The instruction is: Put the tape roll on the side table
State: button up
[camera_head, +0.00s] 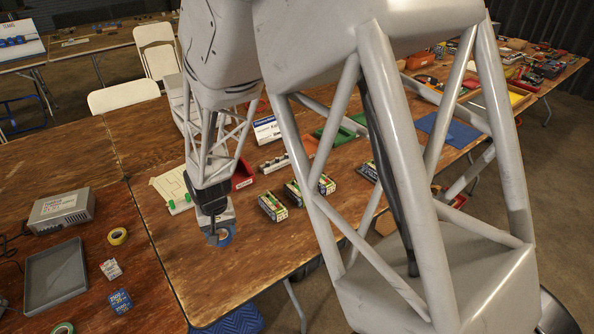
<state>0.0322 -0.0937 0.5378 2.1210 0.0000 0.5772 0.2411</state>
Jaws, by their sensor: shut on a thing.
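My gripper (213,239) points down over the near part of the wooden table (235,285) in the middle. A yellow tape roll (118,236) lies on the adjoining left table (97,205). A green-edged roll (63,328) there is cut off by the bottom edge. Which table is the side table is not clear from this view.
Battery boxes (272,206) stand right of my gripper, and a white board with green parts (172,190) lies behind it. The left table holds a grey tray (55,278), a metal charger box (62,210) and small packs (120,301). The middle table's near part is clear.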

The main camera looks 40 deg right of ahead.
jog(key=s+d+m, duration=0.1)
jog(key=d, duration=0.3)
send_over(240, 253)
jog(key=shift+s+f, duration=0.1)
jog(key=shift+f, duration=2.45)
jog(key=w, duration=0.5)
jog(key=w+d+f, duration=0.1)
jog(key=w, duration=1)
jog(key=shift+d+f, duration=0.2)
jog(key=shift+d, duration=0.15)
jog(key=shift+f, duration=0.1)
jog(key=shift+f, duration=1.7)
jog(key=shift+f, duration=0.1)
jog(key=o, duration=0.9)
